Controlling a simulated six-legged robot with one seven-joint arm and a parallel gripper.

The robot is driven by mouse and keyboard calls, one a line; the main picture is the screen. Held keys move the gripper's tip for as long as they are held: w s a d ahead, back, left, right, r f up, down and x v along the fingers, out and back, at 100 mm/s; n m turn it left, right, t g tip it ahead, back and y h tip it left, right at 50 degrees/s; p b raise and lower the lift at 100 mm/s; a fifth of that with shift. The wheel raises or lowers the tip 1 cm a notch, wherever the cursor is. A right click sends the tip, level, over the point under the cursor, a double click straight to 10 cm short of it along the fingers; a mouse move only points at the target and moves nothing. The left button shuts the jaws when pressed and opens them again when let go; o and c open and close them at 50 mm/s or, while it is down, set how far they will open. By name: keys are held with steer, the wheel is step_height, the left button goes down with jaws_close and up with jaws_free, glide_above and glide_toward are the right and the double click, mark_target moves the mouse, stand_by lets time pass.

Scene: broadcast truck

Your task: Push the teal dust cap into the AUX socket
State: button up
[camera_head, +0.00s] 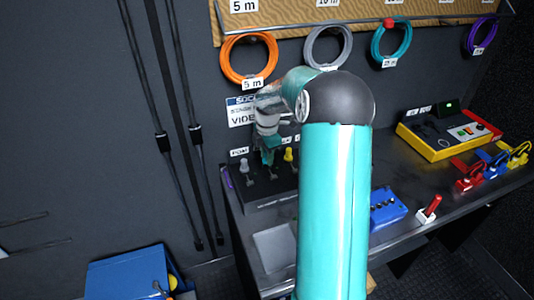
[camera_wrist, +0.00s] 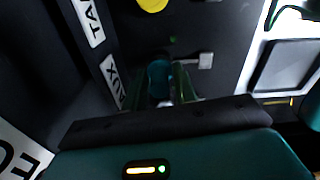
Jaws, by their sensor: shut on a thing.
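In the wrist view, the teal dust cap (camera_wrist: 159,75) is between the two fingers of my gripper (camera_wrist: 160,92), which is shut on it. The cap is over the dark panel, beside the white AUX label (camera_wrist: 111,80). The AUX socket itself is hidden behind the cap and fingers, and I cannot tell whether the cap touches it. In the head view, my gripper (camera_head: 267,158) points down at the black socket box (camera_head: 270,194), between a grey-white plug (camera_head: 244,166) and a yellow plug (camera_head: 289,155). The cap is not clearly visible there.
In the wrist view, a yellow plug (camera_wrist: 152,4) is at the top, near another white label (camera_wrist: 88,20). A small green light (camera_wrist: 172,40) shows on the panel. In the head view, a blue box (camera_head: 388,208) and a red switch (camera_head: 430,207) stand to the right on the desk.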

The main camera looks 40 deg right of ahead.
steer(key=shift+f, duration=0.5)
steer(key=o, duration=0.8)
steer(key=shift+f, duration=0.1)
step_height(320, 180, up, 14)
steer(key=shift+s+f, duration=0.1)
stand_by(0.3)
